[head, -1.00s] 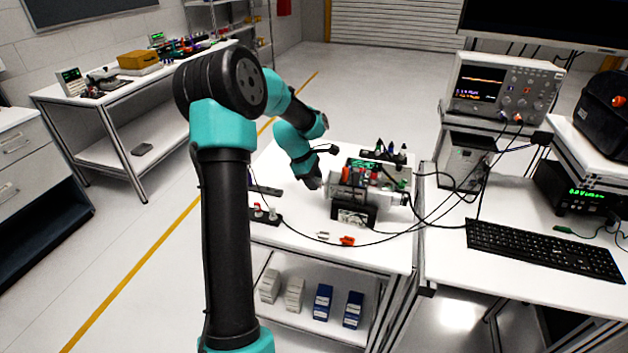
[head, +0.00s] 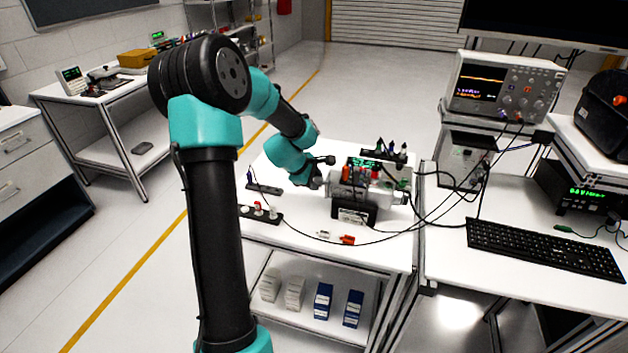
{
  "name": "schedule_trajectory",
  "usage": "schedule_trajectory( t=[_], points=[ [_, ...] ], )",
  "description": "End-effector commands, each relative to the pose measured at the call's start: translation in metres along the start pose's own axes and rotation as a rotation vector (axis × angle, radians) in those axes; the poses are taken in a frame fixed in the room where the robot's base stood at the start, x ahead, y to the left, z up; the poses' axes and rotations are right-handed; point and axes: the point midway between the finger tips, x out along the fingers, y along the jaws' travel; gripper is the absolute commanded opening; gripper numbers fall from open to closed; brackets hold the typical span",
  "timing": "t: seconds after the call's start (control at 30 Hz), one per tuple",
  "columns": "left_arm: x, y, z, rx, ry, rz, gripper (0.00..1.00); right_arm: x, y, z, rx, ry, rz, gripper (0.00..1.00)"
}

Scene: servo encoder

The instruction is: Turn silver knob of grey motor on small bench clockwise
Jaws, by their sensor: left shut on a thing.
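My left gripper (head: 323,182) is at the motor's left end, small in the view and partly hidden by my wrist. It is shut on the silver knob at that end. The knob itself is hidden by the gripper, so its angle cannot be seen. My right gripper is not in view.
An oscilloscope (head: 505,88) and a keyboard (head: 545,249) are on the right. Loose connectors (head: 346,240) lie in front of the motor. Black strips with plugs (head: 262,214) lie at left.

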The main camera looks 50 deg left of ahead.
Motion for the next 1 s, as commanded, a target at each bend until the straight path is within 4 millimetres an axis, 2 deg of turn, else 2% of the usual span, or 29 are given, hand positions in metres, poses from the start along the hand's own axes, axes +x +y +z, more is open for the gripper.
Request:
schedule_trajectory(
  t=[0.03, 0.07, 0.33, 0.73, 0.87, 1.0],
  points=[
    [0.0, 0.0, 0.0, 0.0, 0.0, 0.0, 0.12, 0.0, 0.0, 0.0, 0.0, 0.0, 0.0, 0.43],
    [0.0, 0.0, 0.0, 0.0, 0.0, 0.0, 0.36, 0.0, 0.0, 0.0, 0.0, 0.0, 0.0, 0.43],
    [0.0, 0.0, 0.0, 0.0, 0.0, -0.001, 0.61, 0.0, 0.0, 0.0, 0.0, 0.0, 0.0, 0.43],
    [-0.007, 0.0, 0.0, 0.0, 0.0, 0.0, 0.61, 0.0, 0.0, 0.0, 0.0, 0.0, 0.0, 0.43],
    [-0.022, 0.001, 0.0, 0.001, 0.0, 0.001, 0.61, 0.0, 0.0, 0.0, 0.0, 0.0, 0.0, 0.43],
    [-0.045, 0.001, 0.0, 0.0, 0.001, 0.002, 0.61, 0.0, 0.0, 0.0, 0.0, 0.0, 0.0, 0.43]
  ],
)
